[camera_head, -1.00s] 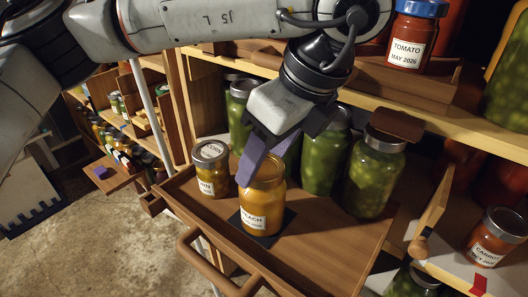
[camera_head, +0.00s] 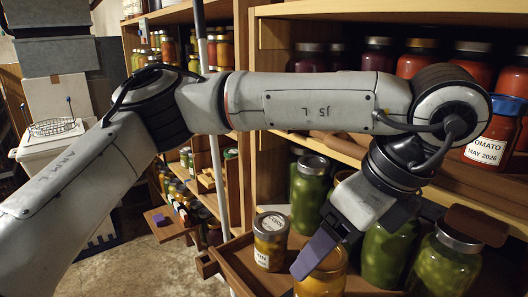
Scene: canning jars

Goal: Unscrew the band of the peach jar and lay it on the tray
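The peach jar (camera_head: 325,283) is an orange-filled glass jar at the bottom edge; its lower part and label are cut off. My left gripper (camera_head: 308,262) reaches down over the jar's top from the upper right. One purple finger lies across the near side of the top. The other finger is mostly hidden, so I cannot tell how far it is open or whether it grips the band. The band itself is hidden. The wooden tray (camera_head: 236,268) around the jars shows only in part. My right gripper is out of view.
A corn jar (camera_head: 270,243) stands just left of the peach jar. Green jars (camera_head: 308,194) stand behind, with others (camera_head: 442,268) to the right. A tomato jar (camera_head: 488,140) stands on the shelf above, close to my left wrist.

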